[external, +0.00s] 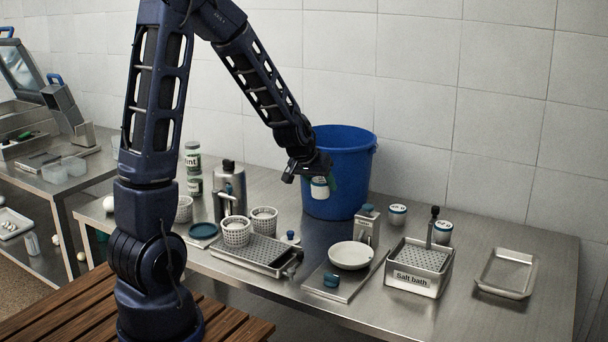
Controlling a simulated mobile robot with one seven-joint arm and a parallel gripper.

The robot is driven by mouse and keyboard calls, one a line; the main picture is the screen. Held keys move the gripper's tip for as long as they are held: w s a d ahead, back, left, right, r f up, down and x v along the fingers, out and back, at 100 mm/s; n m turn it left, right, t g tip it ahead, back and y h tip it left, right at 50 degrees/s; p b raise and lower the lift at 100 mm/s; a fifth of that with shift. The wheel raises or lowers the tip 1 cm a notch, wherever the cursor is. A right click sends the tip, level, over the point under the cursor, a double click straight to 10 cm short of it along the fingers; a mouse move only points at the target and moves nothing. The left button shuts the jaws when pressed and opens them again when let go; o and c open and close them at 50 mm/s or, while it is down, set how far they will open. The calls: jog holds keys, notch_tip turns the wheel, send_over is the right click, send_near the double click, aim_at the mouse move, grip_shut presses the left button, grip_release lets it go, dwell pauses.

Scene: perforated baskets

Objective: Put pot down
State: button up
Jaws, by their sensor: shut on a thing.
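My gripper (314,175) is shut on a small white pot with a teal band (320,188). It holds the pot above the table, in front of the blue bucket (346,150). The fingers partly hide the pot's upper part. Two similar pots stand on the steel table to the right, one near the bucket (397,214) and one farther right (442,230).
Below the gripper are perforated baskets (237,234), a drain tray (262,262), a white bowl (350,256) and a metal dispenser (367,229). A salt bath box (413,280) and an empty tray (507,272) stand right.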

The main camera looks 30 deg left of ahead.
jog(key=shift+f, duration=6.2)
jog(key=shift+f, duration=0.15)
jog(key=o, duration=1)
jog(key=shift+v, duration=0.85)
jog(key=s+a+r, duration=0.2)
jog(key=s+r, duration=0.6)
jog(key=r, duration=0.3)
jog(key=s+a+r+y, duration=0.1)
jog(key=s+a+r, duration=0.2)
jog(key=s+r, duration=0.6)
notch_tip(320, 180, up, 3)
jog(key=shift+a+r+m+g, duration=0.15)
jog(key=shift+r+m+g, duration=0.05)
jog(key=shift+m+g, duration=0.2)
jog(key=shift+o, duration=0.5)
jog(key=s+a+r, duration=0.2)
jog(key=s+r, duration=0.1)
jog(key=s, duration=0.4)
jog(key=s+a+r, duration=0.2)
jog(key=s+r, duration=0.2)
jog(key=s, duration=0.3)
jog(key=shift+a+g, duration=0.3)
jog(key=shift+g, duration=0.1)
